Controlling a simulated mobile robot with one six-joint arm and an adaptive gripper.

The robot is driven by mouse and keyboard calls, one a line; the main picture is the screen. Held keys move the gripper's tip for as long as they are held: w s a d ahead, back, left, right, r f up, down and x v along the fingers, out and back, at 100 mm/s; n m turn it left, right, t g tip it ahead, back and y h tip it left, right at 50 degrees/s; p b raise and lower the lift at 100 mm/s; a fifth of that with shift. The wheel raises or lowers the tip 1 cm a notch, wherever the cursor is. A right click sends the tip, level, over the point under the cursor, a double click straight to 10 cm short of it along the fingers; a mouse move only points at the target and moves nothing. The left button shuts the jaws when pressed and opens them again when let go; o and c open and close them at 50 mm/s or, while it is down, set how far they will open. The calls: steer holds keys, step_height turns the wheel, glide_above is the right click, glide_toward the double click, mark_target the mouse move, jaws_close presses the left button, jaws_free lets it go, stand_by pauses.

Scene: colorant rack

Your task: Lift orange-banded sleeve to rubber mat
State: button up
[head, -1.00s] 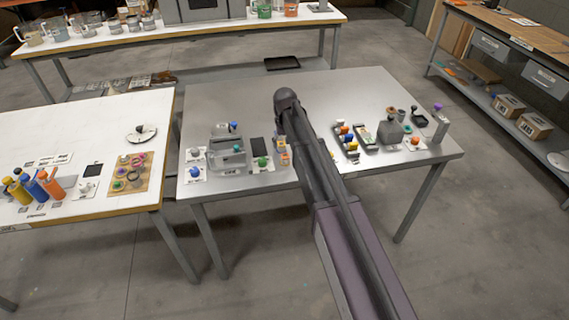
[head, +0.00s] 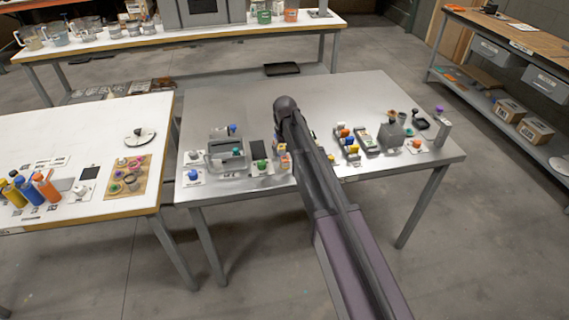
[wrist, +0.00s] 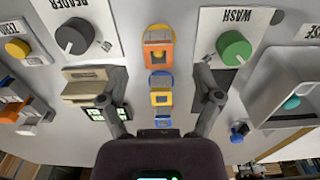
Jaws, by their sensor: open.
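The orange-banded sleeve (wrist: 158,54) is the farthest up the picture of a short row of small coloured pieces in the wrist view. A yellow-banded piece (wrist: 160,98) sits below it in the row. My gripper (wrist: 161,96) is open, one finger on each side of the row, and holds nothing. The orange sleeve lies beyond the fingertips in the picture. A dark flat square, perhaps the rubber mat (head: 258,143), lies left of the row in the head view. In the head view my arm hides the gripper and part of the row.
A green knob on the WASH card (wrist: 234,47) stands right of the row, with a grey open-topped box (wrist: 289,88) beyond. A dark knob on the READER card (wrist: 75,40) stands left. The grey table (head: 300,92) is bare towards its back.

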mark_target(285, 160)
steer(key=shift+w+f+b, duration=0.15)
steer(key=shift+f+b, duration=2)
steer(key=shift+f, duration=0.2)
steer(key=shift+c, duration=0.2)
steer(key=c, duration=0.9)
